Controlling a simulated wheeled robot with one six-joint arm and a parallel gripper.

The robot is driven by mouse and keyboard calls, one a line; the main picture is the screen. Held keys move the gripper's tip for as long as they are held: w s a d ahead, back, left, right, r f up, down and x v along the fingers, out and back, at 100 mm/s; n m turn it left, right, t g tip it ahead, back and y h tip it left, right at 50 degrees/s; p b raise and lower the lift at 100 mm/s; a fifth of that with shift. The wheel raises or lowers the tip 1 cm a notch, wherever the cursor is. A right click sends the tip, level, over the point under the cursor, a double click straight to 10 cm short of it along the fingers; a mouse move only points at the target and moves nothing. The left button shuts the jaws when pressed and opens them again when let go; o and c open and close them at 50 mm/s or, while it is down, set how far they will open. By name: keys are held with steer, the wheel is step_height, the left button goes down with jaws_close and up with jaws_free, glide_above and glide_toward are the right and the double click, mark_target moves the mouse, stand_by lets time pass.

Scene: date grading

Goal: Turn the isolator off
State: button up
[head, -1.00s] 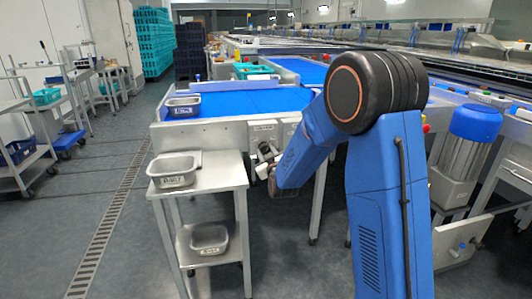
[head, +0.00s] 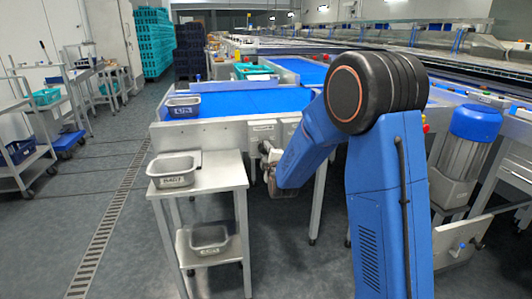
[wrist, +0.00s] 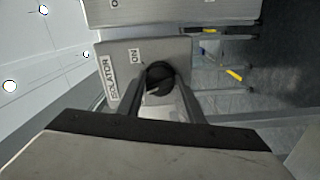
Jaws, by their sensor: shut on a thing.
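The isolator is a grey box (wrist: 122,65) with an "ISOLATOR" label and an "ON" mark, seen sideways in the wrist view. Its round black knob (wrist: 159,72) sits on the box front, with a pale mark on its lower part. My gripper (wrist: 158,84) is shut on the knob, one finger on each side. The fingers hide part of the knob, so I cannot tell its exact setting. In the head view my gripper (head: 267,151) is at the front of the conveyor, beside the steel stand, and small.
A steel stand (head: 225,174) with a labelled grey tub (head: 172,180) and a lower tub (head: 210,250) is just left of my gripper. The blue conveyor belt (head: 245,102) lies behind. Open floor with a drain grate (head: 105,235) is at left.

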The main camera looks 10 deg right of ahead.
steer(key=shift+f+n, duration=0.1)
steer(key=shift+n, duration=2.2)
steer(key=o, duration=1.1)
steer(key=shift+a, duration=0.1)
steer(key=shift+c, duration=0.2)
